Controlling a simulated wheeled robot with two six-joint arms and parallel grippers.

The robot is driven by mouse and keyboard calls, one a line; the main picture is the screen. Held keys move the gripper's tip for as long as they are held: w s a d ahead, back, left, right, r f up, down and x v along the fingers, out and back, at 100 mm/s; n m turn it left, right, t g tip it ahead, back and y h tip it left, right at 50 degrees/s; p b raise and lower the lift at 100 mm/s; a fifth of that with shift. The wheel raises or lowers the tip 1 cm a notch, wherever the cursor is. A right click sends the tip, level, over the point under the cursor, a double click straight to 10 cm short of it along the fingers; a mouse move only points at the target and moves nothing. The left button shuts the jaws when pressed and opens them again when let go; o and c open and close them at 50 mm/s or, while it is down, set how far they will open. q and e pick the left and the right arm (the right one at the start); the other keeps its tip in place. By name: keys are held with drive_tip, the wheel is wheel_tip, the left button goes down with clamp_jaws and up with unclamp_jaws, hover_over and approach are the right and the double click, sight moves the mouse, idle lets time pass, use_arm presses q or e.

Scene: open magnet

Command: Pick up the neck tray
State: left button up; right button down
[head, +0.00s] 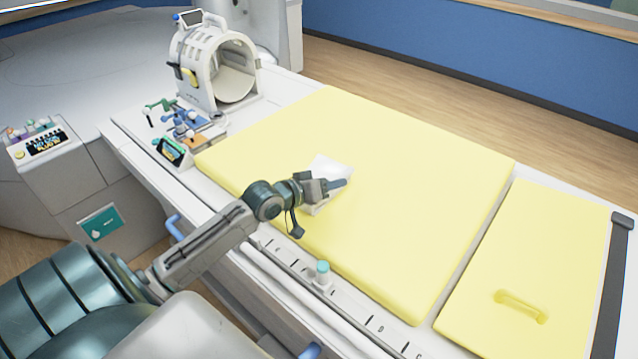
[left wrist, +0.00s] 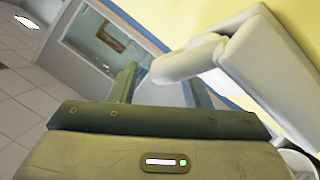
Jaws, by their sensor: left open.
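A white object, which looks like the neck tray (head: 328,166), lies on the yellow mattress (head: 400,180) near its near-left edge. My left gripper (head: 338,184) is over it and hides its middle. In the left wrist view, a white, smooth, rounded piece (left wrist: 270,65) fills the right side, and its narrower end reaches toward the space between the fingers of my left gripper (left wrist: 160,88). The gripper is open. I cannot tell whether the fingers touch the white piece. My right gripper is not in view.
A white head coil (head: 218,70) stands at the table's far end, beside small colored parts (head: 180,122) and a small display (head: 172,151). A second yellow pad (head: 530,260) with a handle lies at right. A teal-capped knob (head: 322,272) stands on the near rail.

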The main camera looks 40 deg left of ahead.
use_arm(q)
drive_tip(key=shift+w+d+f, duration=0.15)
drive_tip(key=shift+w+f, duration=0.05)
drive_tip(key=shift+w, duration=0.3)
drive_tip(key=shift+c, duration=0.2)
clamp_jaws()
idle(1.0)
